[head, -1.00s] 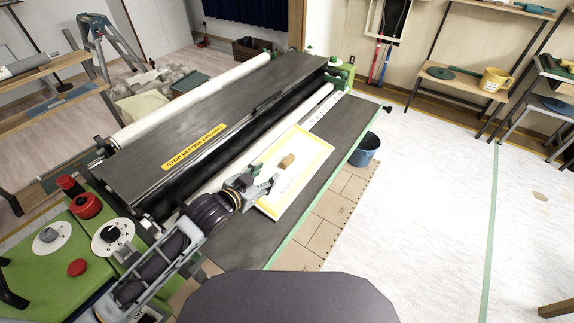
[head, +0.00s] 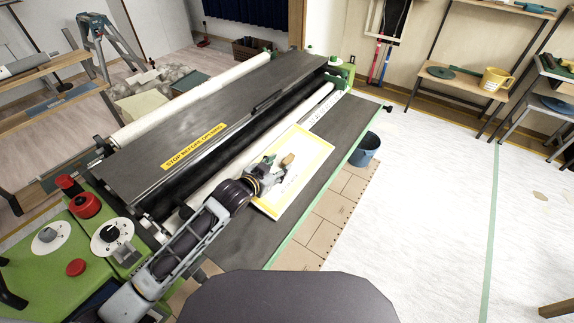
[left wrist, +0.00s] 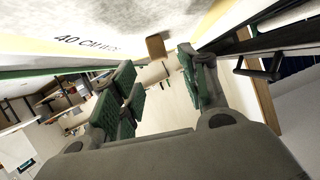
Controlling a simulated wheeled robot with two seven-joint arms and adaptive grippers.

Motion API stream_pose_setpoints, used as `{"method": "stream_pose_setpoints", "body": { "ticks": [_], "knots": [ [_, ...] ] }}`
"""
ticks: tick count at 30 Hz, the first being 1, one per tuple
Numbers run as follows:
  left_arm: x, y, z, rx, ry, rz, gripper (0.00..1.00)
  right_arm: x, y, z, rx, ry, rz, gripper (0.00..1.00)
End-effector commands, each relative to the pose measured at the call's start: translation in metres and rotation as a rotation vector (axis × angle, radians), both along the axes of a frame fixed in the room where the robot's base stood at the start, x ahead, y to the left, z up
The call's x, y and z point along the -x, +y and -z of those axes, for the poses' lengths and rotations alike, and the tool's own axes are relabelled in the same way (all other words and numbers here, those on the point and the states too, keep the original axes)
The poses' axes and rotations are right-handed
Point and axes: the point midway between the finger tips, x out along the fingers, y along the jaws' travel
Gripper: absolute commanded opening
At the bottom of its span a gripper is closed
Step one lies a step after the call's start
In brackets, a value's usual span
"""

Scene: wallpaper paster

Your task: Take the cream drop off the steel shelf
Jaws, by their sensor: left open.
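The sheet lies on the dark grey shelf (head: 345,128) along the front of the machine. My left gripper (head: 279,164) is open, just left of the block. In the left wrist view the block (left wrist: 156,46) shows between and beyond the green-padded fingertips (left wrist: 156,66). I cannot tell whether they touch it. My right gripper is not in view.
The machine's dark cover with a yellow warning label (head: 194,147) and white roller (head: 190,101) lie behind the shelf. Green end housings stand at both ends, with red knobs (head: 86,205) at the left. A blue bucket (head: 366,148) stands by the shelf's right side.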

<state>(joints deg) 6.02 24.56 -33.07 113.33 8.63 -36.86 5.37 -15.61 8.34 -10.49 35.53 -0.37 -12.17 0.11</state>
Motion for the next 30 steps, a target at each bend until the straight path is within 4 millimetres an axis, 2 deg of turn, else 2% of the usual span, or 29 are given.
{"method": "stream_pose_setpoints", "body": {
  "ticks": [10,20,30],
  "knots": [
    [-0.005,-0.003,0.003,0.0,0.001,0.001,0.45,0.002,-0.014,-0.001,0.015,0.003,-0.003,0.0],
    [-0.01,-0.006,0.003,0.0,0.0,0.0,0.45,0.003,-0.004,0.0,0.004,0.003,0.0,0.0],
    [-0.033,-0.02,0.012,0.001,0.0,0.0,0.45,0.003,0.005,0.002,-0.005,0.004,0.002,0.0]
  ]
}}
